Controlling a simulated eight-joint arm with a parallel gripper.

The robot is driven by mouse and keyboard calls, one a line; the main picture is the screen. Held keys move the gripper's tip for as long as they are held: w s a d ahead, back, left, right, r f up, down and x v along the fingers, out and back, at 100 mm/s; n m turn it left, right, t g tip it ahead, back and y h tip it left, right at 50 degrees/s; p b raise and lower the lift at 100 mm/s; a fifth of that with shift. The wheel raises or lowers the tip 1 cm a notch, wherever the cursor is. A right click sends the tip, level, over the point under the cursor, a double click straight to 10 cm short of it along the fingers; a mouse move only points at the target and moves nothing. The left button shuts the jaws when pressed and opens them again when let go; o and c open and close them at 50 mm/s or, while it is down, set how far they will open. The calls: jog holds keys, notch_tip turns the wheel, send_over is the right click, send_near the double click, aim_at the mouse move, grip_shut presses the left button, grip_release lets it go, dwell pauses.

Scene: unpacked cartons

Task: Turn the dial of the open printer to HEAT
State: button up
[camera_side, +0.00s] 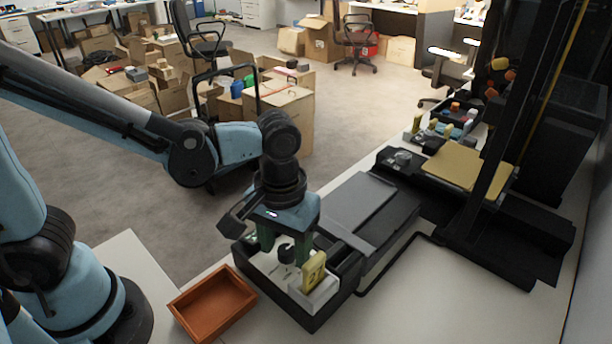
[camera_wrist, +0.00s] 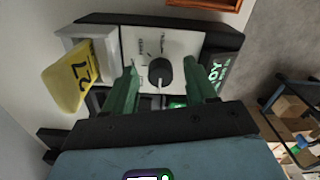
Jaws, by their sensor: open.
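The open printer (camera_side: 372,258) is a long dark box on the white bench. Its pale control panel (camera_wrist: 185,44) carries a round black dial (camera_wrist: 160,72) with a white pointer line, which appears to point toward the bottom of the wrist view. In the side view the dial (camera_side: 286,252) shows between the green fingers. My gripper (camera_wrist: 160,68) is open, pointing down, with one finger on each side of the dial and visible gaps to it. Whether the dial sits at HEAT cannot be told.
A yellow block (camera_wrist: 70,77) marked 27 stands in a light holder beside the panel. Green-lit lettering ending in DY (camera_wrist: 215,72) is on the other side. An orange tray (camera_side: 188,322) lies left of the printer. A tall dark frame (camera_side: 490,175) stands at right.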

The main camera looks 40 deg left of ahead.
grip_shut()
dwell(0.4)
jog(key=m, duration=0.8)
jog(key=shift+a+m, duration=0.15)
jog(key=shift+m, duration=0.15)
dwell(0.5)
grip_release()
